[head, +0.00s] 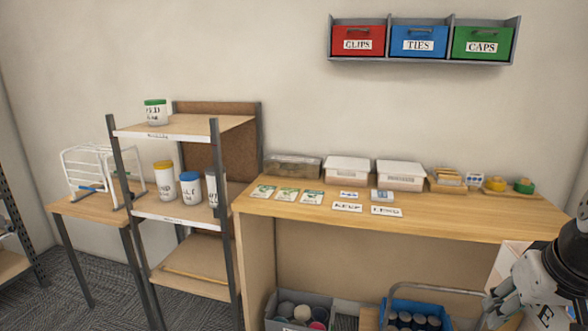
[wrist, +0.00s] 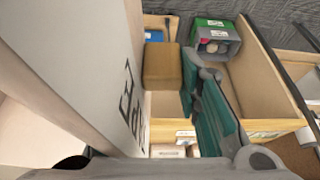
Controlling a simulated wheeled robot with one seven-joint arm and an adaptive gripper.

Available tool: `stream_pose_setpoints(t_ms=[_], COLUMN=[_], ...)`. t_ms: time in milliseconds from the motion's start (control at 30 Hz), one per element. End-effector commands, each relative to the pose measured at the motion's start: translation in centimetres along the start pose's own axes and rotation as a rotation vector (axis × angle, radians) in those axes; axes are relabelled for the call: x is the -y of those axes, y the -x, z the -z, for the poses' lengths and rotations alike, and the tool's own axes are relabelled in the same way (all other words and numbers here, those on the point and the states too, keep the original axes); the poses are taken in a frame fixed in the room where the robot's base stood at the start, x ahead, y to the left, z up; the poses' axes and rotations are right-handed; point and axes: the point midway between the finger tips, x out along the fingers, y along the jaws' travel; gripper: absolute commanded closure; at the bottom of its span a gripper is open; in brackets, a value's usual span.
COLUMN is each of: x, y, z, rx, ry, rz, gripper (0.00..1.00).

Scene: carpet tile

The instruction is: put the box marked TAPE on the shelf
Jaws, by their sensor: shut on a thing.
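My gripper (wrist: 205,115) is shut on a pale box (wrist: 75,60), which fills the left of the wrist view. Dark letters run along the box's edge; I make out an E, but the rest is too oblique to read. In the head view my gripper (head: 500,295) is at the lower right, in front of the bench's right end. A shelf unit (head: 165,218) stands left of the bench. Its top board holds a green-lidded jar (head: 155,112); its middle board holds several jars (head: 188,188).
The wooden bench (head: 450,220) carries white boxes (head: 400,175), cards (head: 347,207) and small trays. A wall shelf (head: 420,62) holds CLIPS, TIES and CAPS bins. Crates (head: 300,310) sit under the bench. The unit's lower board (head: 200,262) looks mostly bare.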

Motion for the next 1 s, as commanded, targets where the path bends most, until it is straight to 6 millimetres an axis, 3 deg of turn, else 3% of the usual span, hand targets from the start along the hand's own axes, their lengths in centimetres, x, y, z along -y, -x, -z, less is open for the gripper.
stream_pose_setpoints(t_ms=[300, 500, 700, 800, 1000], x=[6.2, 11.7, 16.2, 17.6, 18.1], y=[-3.2, -6.1, -8.4, -9.2, -10.7], z=[6.1, 8.4, 8.9, 8.9, 7.6], rx=[0.008, 0.008, 0.005, 0.004, 0.006], ry=[0.087, 0.141, 0.181, 0.191, 0.193], rz=[0.038, 0.055, 0.065, 0.067, 0.064], gripper=[1.0, 1.0, 1.0, 1.0, 1.0])
